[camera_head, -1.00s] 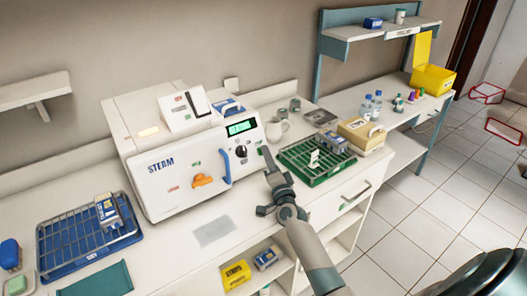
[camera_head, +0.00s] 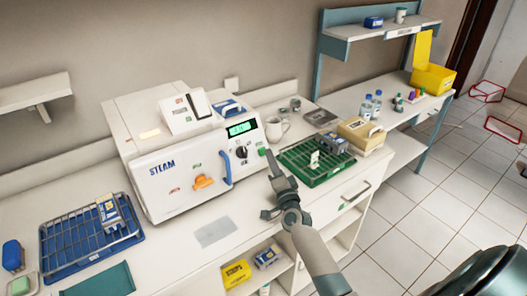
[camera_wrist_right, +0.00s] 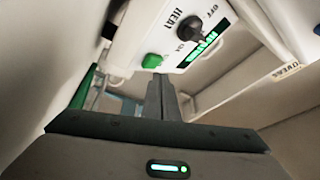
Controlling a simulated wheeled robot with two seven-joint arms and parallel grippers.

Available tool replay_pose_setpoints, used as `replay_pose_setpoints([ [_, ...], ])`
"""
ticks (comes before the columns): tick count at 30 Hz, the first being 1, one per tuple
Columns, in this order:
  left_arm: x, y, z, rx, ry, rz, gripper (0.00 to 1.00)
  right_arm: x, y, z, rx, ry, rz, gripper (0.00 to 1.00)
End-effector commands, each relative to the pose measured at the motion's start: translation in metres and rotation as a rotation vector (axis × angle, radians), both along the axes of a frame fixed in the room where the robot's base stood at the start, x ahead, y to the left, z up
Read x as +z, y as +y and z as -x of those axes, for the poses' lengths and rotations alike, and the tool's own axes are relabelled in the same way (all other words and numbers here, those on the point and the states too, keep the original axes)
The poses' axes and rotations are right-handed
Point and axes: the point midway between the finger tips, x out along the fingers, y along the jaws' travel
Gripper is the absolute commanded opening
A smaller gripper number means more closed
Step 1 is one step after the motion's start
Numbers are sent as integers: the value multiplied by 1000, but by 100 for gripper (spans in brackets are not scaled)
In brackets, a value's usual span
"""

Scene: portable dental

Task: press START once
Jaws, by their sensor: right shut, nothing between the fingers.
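The white STEAM unit (camera_head: 170,185) stands on the counter with its front panel facing me. A green button (camera_head: 262,149) is at the right end of its panel, beside a black knob (camera_head: 241,152) and a lit green display (camera_head: 241,128). No START lettering is readable on it. My right gripper (camera_head: 269,155) is shut and empty, its fingertips just in front of and slightly right of the green button. In the wrist view the green button (camera_wrist_right: 152,61) shows just beyond the shut fingertips (camera_wrist_right: 161,78), apparently with a small gap. My left gripper is not in view.
A green rack (camera_head: 318,165) and a beige box (camera_head: 361,135) stand right of my gripper. A blue wire tray (camera_head: 85,245) lies at the left.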

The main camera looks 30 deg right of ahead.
Motion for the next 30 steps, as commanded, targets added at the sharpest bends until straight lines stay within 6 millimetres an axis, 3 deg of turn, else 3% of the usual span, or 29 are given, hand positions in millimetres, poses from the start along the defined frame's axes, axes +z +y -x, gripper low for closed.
replay_pose_setpoints([
  [15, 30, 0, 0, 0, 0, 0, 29, 23, -3, 34, 0, -3, -1, 0],
  [30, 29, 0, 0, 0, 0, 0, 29, 23, -3, 35, 0, -4, -1, 0],
])
